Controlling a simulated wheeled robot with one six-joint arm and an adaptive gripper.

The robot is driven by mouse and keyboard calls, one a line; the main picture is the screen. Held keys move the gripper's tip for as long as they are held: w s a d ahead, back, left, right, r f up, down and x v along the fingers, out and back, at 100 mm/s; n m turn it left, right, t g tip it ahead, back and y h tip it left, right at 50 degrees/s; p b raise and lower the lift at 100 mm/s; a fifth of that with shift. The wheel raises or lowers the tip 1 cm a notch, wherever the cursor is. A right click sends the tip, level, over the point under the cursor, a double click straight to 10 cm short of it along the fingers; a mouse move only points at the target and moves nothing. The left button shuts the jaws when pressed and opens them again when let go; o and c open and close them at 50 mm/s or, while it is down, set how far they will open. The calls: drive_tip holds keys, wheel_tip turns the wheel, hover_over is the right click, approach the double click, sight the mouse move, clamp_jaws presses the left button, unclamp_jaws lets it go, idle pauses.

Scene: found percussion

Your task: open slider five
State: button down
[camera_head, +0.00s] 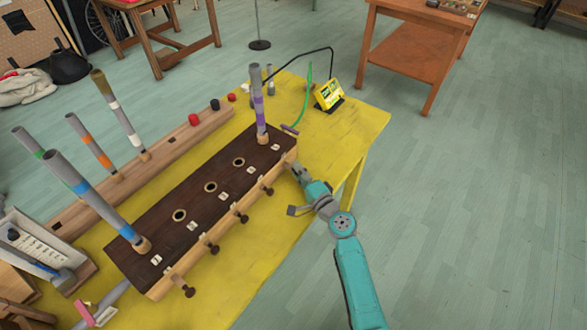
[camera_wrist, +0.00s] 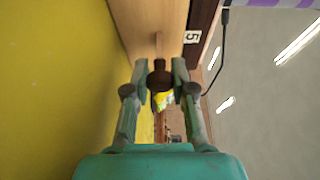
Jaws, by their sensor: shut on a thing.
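The dark-topped wooden slider box (camera_head: 195,217) stands on the yellow table, with a row of knobs along its front side. In the wrist view, the label 5 (camera_wrist: 190,37) is on the box edge beside a dark brown round knob, slider five's knob (camera_wrist: 160,80). My gripper (camera_wrist: 160,70) has one finger on each side of this knob and is shut on it. In the head view my gripper (camera_head: 298,171) is at the far right end of the box and hides that knob. A purple-banded tube (camera_head: 259,110) stands upright at that end.
A blue-banded tube (camera_head: 85,193) stands at the box's near end. A yellow device (camera_head: 328,95) sits behind on the yellow table (camera_head: 365,122). Floor to the right is clear.

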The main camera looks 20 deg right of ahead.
drive_tip(key=shift+s+d, duration=0.25)
drive_tip(key=shift+s, duration=0.1)
drive_tip(key=c, duration=1.2)
unclamp_jaws()
drive_tip(key=v, duration=1.2)
